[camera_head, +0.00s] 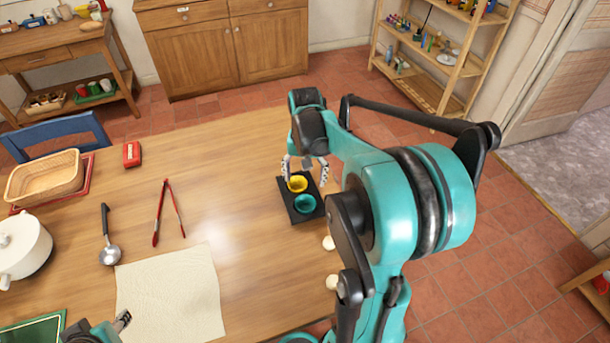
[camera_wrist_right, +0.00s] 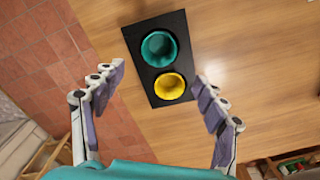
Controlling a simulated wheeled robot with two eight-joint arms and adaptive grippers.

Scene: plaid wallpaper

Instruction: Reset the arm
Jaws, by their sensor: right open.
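My right gripper (camera_head: 304,172) is open and empty above the black tray (camera_head: 285,190) on the right side of the table. The tray holds a yellow bowl (camera_head: 297,184) and a teal bowl (camera_head: 305,204). In the right wrist view the open fingers (camera_wrist_right: 159,78) spread to either side of the tray (camera_wrist_right: 180,22), with the yellow bowl (camera_wrist_right: 170,86) nearer and the teal bowl (camera_wrist_right: 159,48) beyond. My left gripper (camera_head: 122,321) is only partly in view at the lower left edge, near the cloth; its opening is unclear.
The wooden table (camera_head: 240,150) carries red tongs (camera_head: 158,215), a ladle (camera_head: 109,254), a beige cloth (camera_head: 172,295), a white pot (camera_head: 22,247), a wicker basket (camera_head: 45,178) and a red box (camera_head: 132,154). The table's middle is clear. Two small pale objects (camera_head: 329,243) lie by my right arm.

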